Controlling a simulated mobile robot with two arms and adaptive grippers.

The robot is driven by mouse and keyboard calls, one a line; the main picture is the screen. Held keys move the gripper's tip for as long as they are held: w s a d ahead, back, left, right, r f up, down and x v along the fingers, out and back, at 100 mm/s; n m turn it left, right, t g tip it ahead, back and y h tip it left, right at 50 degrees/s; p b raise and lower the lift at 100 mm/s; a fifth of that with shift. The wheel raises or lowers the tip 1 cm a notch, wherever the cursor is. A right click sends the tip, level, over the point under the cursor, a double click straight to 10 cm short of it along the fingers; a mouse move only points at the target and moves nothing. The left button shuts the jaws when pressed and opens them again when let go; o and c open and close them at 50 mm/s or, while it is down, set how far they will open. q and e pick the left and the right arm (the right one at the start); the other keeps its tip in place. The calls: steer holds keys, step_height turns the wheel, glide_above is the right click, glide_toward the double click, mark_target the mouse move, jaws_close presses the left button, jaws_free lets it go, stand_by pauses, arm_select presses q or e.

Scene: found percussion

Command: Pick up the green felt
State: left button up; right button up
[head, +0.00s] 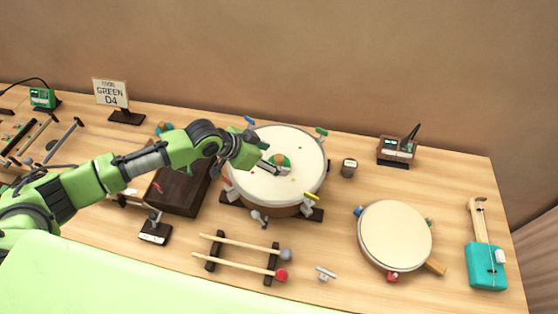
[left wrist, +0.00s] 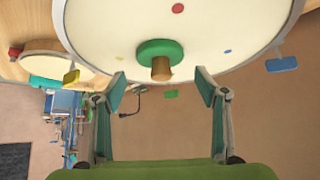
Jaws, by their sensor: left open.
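The green felt (head: 285,158) is a round green pad with a brown wooden knob, lying on the pale skin of the large drum (head: 296,142). In the left wrist view the felt (left wrist: 158,49) shows whole, with its knob pointing toward my gripper. My left gripper (head: 272,166) reaches in from the left over the drum and partly covers the felt in the head view. In the left wrist view its two fingers (left wrist: 160,90) are spread apart, with nothing between them. The felt lies beyond the fingertips, roughly centred between them. My right gripper is not in view.
Coloured tuning keys ring the drum, such as a yellow one (head: 311,197). A dark wooden box (head: 180,190) stands left, under my arm. Two mallets (head: 236,256) lie on a rack in front. A smaller drum (head: 396,236) and a small cup (head: 348,168) stand right.

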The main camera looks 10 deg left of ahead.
mark_target(277, 158)
arm_select(q)
steer(key=x, duration=0.3)
steer(key=shift+w+p, duration=0.1)
steer(key=shift+p, duration=0.3)
steer(key=shift+w+d+f, duration=0.1)
steer(key=shift+w+f, duration=0.05)
steer(key=shift+f, duration=0.1)
steer(key=c, duration=1.2)
steer(key=shift+o, duration=0.2)
steer(key=shift+r, duration=0.1)
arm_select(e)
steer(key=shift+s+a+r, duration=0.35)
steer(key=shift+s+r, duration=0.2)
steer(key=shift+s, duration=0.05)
